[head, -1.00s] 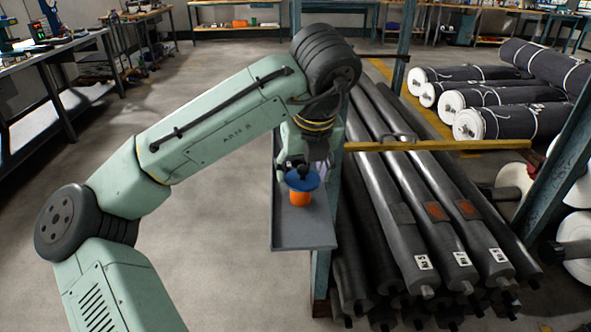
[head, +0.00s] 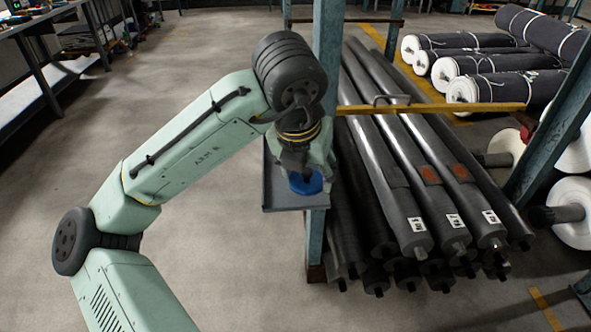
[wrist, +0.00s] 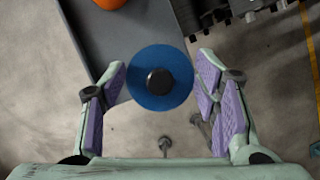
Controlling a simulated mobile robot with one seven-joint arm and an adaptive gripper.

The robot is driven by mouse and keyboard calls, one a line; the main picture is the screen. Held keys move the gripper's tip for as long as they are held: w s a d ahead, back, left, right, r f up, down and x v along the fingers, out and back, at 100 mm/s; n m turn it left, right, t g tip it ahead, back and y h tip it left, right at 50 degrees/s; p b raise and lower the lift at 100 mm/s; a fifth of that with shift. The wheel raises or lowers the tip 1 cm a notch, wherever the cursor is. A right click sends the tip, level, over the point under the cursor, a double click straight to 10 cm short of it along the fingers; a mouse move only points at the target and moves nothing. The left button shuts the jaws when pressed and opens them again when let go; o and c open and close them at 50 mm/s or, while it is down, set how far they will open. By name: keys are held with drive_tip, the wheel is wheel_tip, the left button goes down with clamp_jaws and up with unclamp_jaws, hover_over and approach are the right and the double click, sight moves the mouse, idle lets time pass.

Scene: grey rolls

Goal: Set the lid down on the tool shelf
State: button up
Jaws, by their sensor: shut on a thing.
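The blue lid (head: 306,183), a round disc with a black knob, is under my gripper (head: 302,165) in the head view. In the wrist view the lid (wrist: 143,92) lies between the purple finger pads of my gripper (wrist: 162,75), which is shut on it. The grey tool shelf (head: 276,196) is below. The lid overlaps the shelf's near end in both views; I cannot tell whether they touch. In the wrist view the shelf (wrist: 130,35) runs away upward. An orange pot (wrist: 108,3) shows at the top edge; in the head view it is hidden.
A blue-green post (head: 328,60) stands right beside the shelf. Stacked dark rolls (head: 400,190) and a yellow bar (head: 430,108) lie to its right. White-ended rolls (head: 480,65) are farther back. The floor left of the shelf is open.

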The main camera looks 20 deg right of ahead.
sight(295, 174)
drive_tip(key=w, duration=0.3)
drive_tip(key=shift+w+a+f, duration=0.15)
drive_tip(key=shift+w+a, duration=0.1)
drive_tip(key=shift+a, duration=0.1)
drive_tip(key=shift+f+p, duration=0.3)
drive_tip(key=shift+f, duration=1.45)
drive_tip(key=shift+f, duration=0.15)
drive_tip(key=o, duration=1.1)
drive_tip(key=shift+o, duration=0.2)
drive_tip(key=shift+r, duration=0.3)
drive_tip(key=v, duration=1.1)
drive_tip(key=shift+s+r, duration=0.15)
drive_tip(key=shift+r, duration=0.15)
drive_tip(key=shift+a, duration=0.1)
